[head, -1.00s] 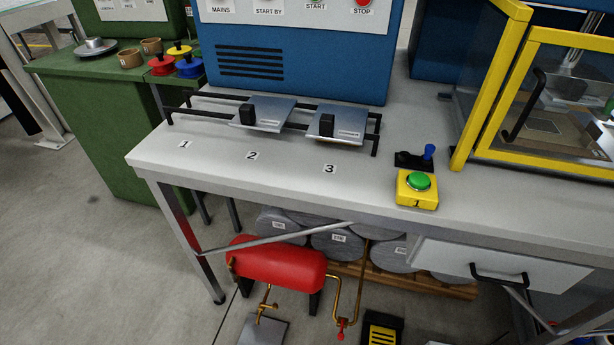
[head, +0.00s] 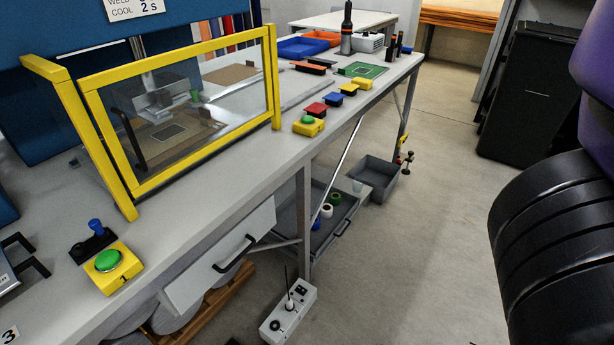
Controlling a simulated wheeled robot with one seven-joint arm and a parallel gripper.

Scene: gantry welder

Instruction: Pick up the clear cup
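A small pale, see-through shape that looks like the clear cup (head: 357,186) shows low beneath the far part of the bench, by the grey trays near the floor. It is too small to tell its details or exactly what it rests on. My gripper is not in view. A purple and black ribbed part of my own arm fills the right edge of the head view, well apart from the cup.
The grey bench (head: 215,185) carries a yellow-framed guard (head: 110,150) and a green button box (head: 108,268). A grey tray (head: 335,235) with rolls and a grey bin (head: 385,182) sit below. A white box (head: 287,312) is on the floor. Open floor lies right.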

